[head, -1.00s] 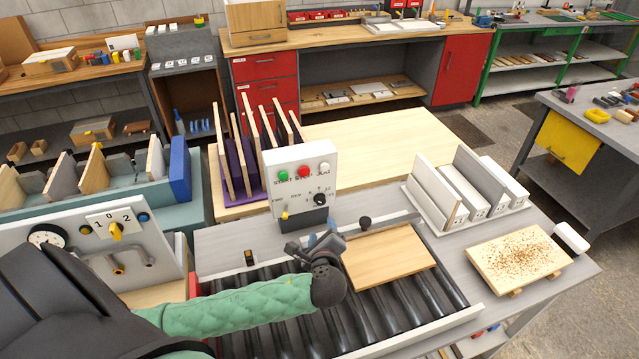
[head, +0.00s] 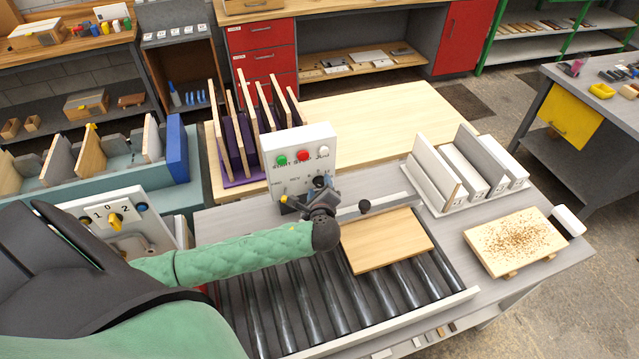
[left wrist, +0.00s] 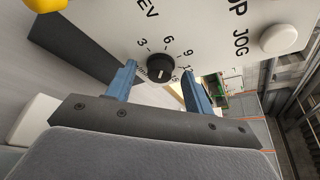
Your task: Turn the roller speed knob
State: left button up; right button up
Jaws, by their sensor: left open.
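The roller speed knob (left wrist: 161,68) is a black round dial with a white pointer line, ringed by numbers, on the white control box (head: 298,141). In the left wrist view it lies between the two blue fingers of my left gripper (left wrist: 158,88), which is open. I see no finger touching the knob. The box also has a green button (head: 281,160), a red button (head: 302,156) and a white jog button (head: 323,152). My right gripper is not in view.
A wooden board (head: 387,240) lies on the black rollers (head: 290,300) right of my left gripper. A small black knob (head: 364,206) stands behind the board. A purple rack (head: 240,178) with upright boards is behind the box. A white rack (head: 440,207) is at right.

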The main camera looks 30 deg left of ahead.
pick_arm(q)
jog(key=shift+w+a+f, duration=0.1)
jog(key=shift+w+a, duration=0.05)
jog(key=shift+w, duration=0.05)
jog(key=c, duration=0.9)
jog(key=shift+f+n+b, duration=0.25)
jog(key=shift+n+b, duration=0.05)
jog(key=shift+b, duration=0.35)
jog(key=shift+c, duration=0.2)
jog(key=shift+s+r+t+b, duration=0.1)
jog(key=shift+t+b, duration=0.2)
jog(key=shift+b, duration=0.05)
jog(key=shift+r, duration=0.1)
jog(key=o, duration=0.9)
jog(key=shift+o, duration=0.2)
